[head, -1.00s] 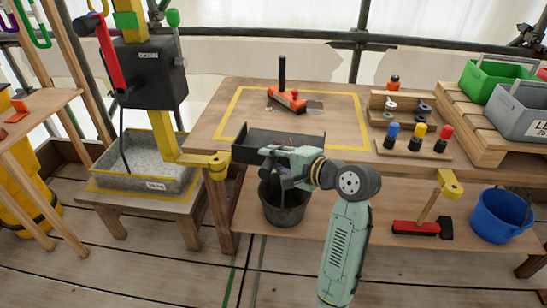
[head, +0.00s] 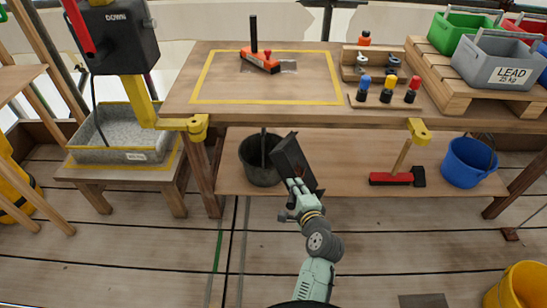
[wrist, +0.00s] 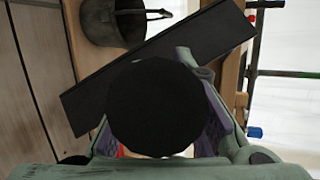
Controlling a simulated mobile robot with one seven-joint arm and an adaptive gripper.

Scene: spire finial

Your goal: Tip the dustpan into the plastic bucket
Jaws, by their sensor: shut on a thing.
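The black dustpan (head: 291,160) is held by my gripper (head: 299,190), which is shut on it. In the head view the dustpan is steeply tilted, just right of a dark grey bucket (head: 259,176) with its handle up. Whether they touch I cannot tell. In the wrist view the dustpan (wrist: 215,35) slants across the picture, with the dark bucket (wrist: 97,25) beyond it, upper left. A dark round shape hides the grip itself. A blue bucket (head: 466,163) stands on the lower shelf at right, and a yellow bucket (head: 520,290) at the bottom right corner.
The workbench (head: 180,95) edge overhangs the lower shelf (head: 340,165), with yellow corner brackets (head: 418,130). A red brush (head: 392,179) lies on the shelf between the dark and blue buckets. A grey tray of granules (head: 118,140) stands at left. The floor in front is mostly clear.

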